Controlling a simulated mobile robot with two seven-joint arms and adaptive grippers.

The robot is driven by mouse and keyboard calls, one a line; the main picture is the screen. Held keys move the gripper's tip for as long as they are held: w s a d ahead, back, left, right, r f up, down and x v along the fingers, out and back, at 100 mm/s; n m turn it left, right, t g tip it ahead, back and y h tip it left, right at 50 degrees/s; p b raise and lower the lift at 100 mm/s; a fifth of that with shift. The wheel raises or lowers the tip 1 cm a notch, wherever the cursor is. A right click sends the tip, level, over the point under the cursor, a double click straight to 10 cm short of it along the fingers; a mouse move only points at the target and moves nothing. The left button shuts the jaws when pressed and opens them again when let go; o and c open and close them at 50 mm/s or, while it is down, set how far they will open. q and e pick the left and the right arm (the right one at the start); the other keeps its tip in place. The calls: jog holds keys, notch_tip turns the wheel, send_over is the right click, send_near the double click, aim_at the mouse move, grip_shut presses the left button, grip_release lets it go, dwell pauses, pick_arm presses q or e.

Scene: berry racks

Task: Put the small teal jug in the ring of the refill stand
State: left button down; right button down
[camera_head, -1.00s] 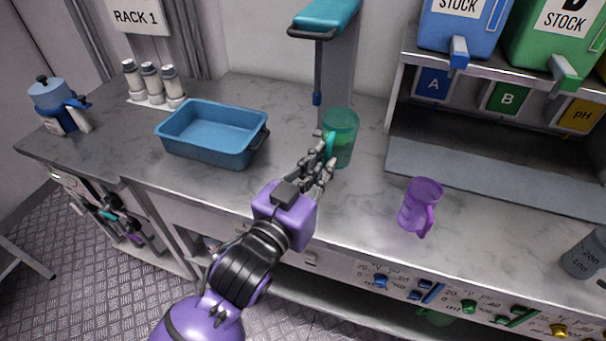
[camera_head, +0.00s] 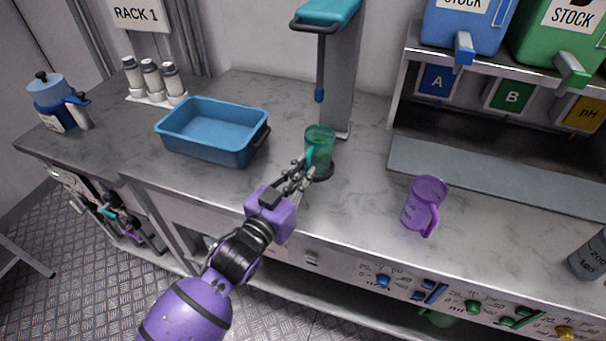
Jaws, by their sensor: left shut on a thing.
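The small teal jug (camera_head: 320,146) is upright near the middle of the counter. My left gripper (camera_head: 308,165) is shut on its handle side, at the jug's lower left. A dark round shape (camera_head: 322,174) shows right under the jug; I cannot tell whether it is the ring or a shadow, or whether the jug touches it. The stand with a teal top (camera_head: 328,12) and a grey column (camera_head: 344,75) rises behind the jug. Its dark spout pipe hangs above the jug in the picture. My right gripper is not in view.
A blue tub (camera_head: 212,130) stands to the left, with several white-and-grey bottles (camera_head: 153,80) behind it. A purple jug (camera_head: 424,204) stands to the right. The stock dispenser shelf (camera_head: 480,175) fills the back right. The counter between the jugs is clear.

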pick_arm(q)
jog(key=shift+f, duration=0.15)
jog(key=c, duration=1.8)
grip_release()
jog(key=shift+c, duration=0.2)
jog(key=shift+r, duration=0.2)
jog(key=v, duration=1.2)
jog(key=shift+b, duration=0.45)
